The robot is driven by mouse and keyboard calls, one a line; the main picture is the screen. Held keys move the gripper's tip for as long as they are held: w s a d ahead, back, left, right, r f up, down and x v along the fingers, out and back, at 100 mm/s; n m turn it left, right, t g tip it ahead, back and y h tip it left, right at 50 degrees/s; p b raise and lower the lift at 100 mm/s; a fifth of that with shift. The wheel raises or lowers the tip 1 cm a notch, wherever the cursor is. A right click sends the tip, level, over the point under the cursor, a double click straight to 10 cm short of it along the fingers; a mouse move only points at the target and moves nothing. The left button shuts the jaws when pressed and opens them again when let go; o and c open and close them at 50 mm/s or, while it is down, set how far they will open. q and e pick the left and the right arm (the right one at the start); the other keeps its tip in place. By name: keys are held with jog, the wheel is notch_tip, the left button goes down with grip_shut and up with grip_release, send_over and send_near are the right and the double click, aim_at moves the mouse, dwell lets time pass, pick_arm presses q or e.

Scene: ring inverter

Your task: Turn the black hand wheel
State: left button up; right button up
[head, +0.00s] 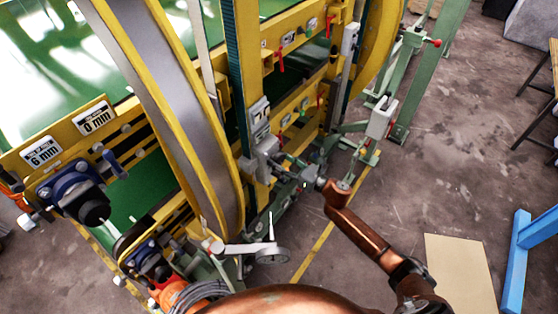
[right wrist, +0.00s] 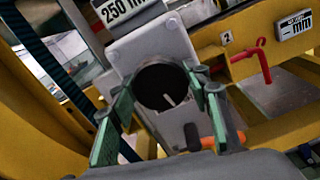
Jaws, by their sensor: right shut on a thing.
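The black hand wheel (right wrist: 160,86) is a dark round disc with a pale mark, on a light grey plate in the right wrist view. My right gripper (right wrist: 163,98) has its two green-padded fingers on either side of the wheel and is shut on it. In the head view my right gripper (head: 287,165) reaches in from the lower right to the machine's yellow frame. There the wheel is too small and covered to make out clearly. My left gripper is not in view.
A "250" label (right wrist: 128,8) sits above the wheel. A red handle (right wrist: 252,60) and an orange-tipped lever (right wrist: 212,141) are close by. The large yellow-edged ring (head: 175,95) stands left of my right arm. Open concrete floor (head: 460,160) lies to the right.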

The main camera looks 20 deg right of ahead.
jog(key=shift+m, duration=0.3)
jog(key=m, duration=0.2)
jog(key=shift+m, duration=0.4)
jog(key=m+p, duration=0.1)
jog(key=m, duration=0.2)
jog(key=shift+m, duration=0.3)
jog(key=m+p, duration=0.1)
jog(key=m, duration=0.2)
jog(key=shift+m, duration=0.3)
jog(key=m+p, duration=0.1)
jog(key=m, duration=0.2)
jog(key=shift+m+p, duration=0.3)
jog(key=shift+p, duration=0.1)
jog(key=m+p, duration=0.2)
jog(key=m, duration=0.2)
jog(key=shift+r+m, duration=0.1)
jog(key=shift+m, duration=0.2)
jog(key=m+p, duration=0.1)
jog(key=m, duration=0.2)
jog(key=shift+m, duration=0.3)
jog(key=m+p, duration=0.1)
jog(key=m, duration=0.2)
jog(key=shift+m+p, duration=0.3)
jog(key=shift+p, duration=0.05)
jog(key=shift+m+p, duration=0.45)
jog(key=shift+m, duration=1.15)
